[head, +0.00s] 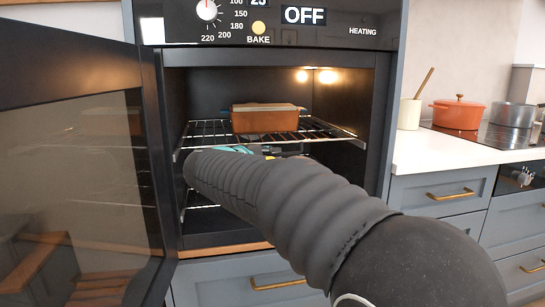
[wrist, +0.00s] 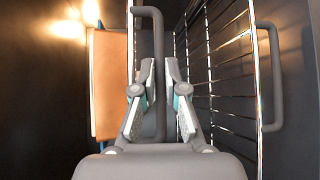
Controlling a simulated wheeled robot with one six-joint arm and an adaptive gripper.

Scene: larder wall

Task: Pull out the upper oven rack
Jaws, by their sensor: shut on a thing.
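In the head view my arm hides most of the gripper; only teal bits show below the rack.
A lower rack (wrist: 230,60) with its own grey handle (wrist: 277,80) lies below. The oven door (head: 80,190) stands open at the left. A counter (head: 450,152) with an orange pot (head: 458,114) and a steel pot (head: 513,115) is at the right.

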